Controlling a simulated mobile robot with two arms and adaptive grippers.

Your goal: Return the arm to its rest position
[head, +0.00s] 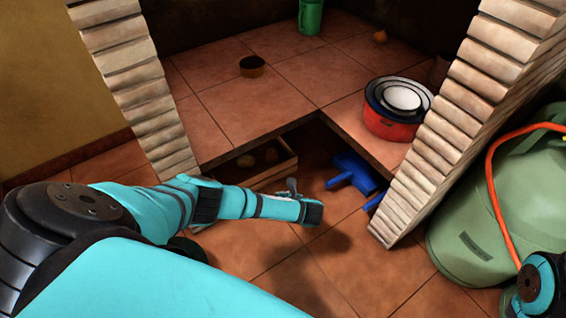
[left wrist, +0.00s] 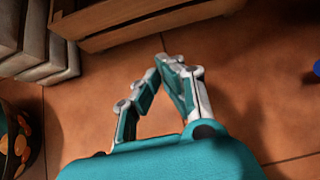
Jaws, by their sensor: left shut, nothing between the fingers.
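My left arm reaches in from the left in the head view, low over the tiled floor in front of the opening under the counter. My left gripper (left wrist: 163,68) shows in the left wrist view with its fingertips together and nothing between them. In the head view only a small grey part of it shows past the wrist, so its fingers are mostly hidden. The floor lies below it. My right gripper is out of view; only a piece of my right arm shows at the lower right.
A wooden crate (head: 278,177) with round items stands under the tiled counter (head: 245,108), near my left wrist. A blue object (head: 352,172) lies right of it. Brick pillars flank the opening. Stacked pots (head: 390,125) sit on the counter. A green gas cylinder (head: 510,200) stands right.

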